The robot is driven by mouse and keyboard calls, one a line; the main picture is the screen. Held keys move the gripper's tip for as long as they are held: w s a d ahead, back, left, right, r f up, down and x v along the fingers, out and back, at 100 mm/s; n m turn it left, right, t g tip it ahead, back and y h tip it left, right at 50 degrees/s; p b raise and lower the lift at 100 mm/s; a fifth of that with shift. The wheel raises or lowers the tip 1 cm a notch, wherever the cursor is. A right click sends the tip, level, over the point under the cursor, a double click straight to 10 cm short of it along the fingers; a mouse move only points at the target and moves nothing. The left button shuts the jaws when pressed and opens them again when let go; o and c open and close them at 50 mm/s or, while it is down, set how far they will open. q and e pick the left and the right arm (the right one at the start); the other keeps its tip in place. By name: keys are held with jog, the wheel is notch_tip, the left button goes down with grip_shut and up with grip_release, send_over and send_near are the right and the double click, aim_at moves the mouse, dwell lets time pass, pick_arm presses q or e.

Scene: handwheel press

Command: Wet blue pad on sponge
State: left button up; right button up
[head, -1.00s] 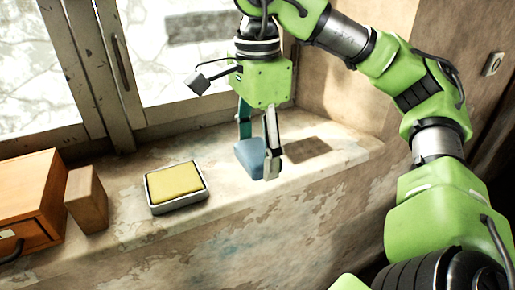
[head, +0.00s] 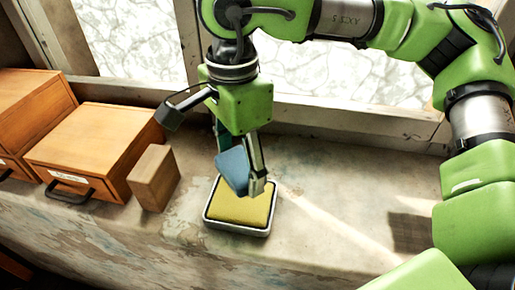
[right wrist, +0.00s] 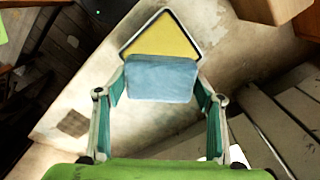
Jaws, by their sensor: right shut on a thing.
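My right gripper (head: 240,178) is shut on a blue pad (head: 232,168) and holds it, tilted in the head view, over the far part of the yellow sponge (head: 242,209). The sponge lies in a shallow metal tray (head: 236,230) on the sill. In the right wrist view the pad (right wrist: 161,78) sits between the two fingers and covers the near part of the sponge (right wrist: 160,38). I cannot tell whether the pad touches the sponge. My left gripper does not show.
A wooden block (head: 153,178) stands left of the tray. Wooden drawer boxes (head: 97,146) are further left. The window frame (head: 350,117) runs behind the sill. The stone sill (head: 330,185) right of the tray is clear.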

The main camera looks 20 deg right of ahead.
jog(key=shift+w+a+f+b, duration=0.15)
jog(key=shift+f+b, duration=0.2)
jog(key=shift+f, duration=0.25)
jog(key=shift+s+a+f+b, duration=0.15)
jog(key=shift+f+b, duration=0.15)
jog(key=shift+f, duration=0.25)
jog(key=f, duration=0.1)
jog(key=f+b, duration=0.1)
jog(key=shift+d+f, duration=0.3)
jog(key=shift+d, duration=0.05)
jog(key=shift+f+b, duration=0.4)
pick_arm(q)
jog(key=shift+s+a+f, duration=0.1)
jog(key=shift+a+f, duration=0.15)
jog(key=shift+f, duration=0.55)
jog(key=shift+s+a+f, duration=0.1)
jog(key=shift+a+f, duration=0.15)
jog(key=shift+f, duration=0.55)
pick_arm(e)
jog(key=shift+w+a, duration=0.1)
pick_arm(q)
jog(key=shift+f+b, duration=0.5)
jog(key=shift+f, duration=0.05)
pick_arm(e)
jog(key=shift+f, duration=0.5)
pick_arm(q)
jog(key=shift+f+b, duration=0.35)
jog(key=shift+b, duration=0.05)
pick_arm(e)
jog(key=shift+f, duration=0.15)
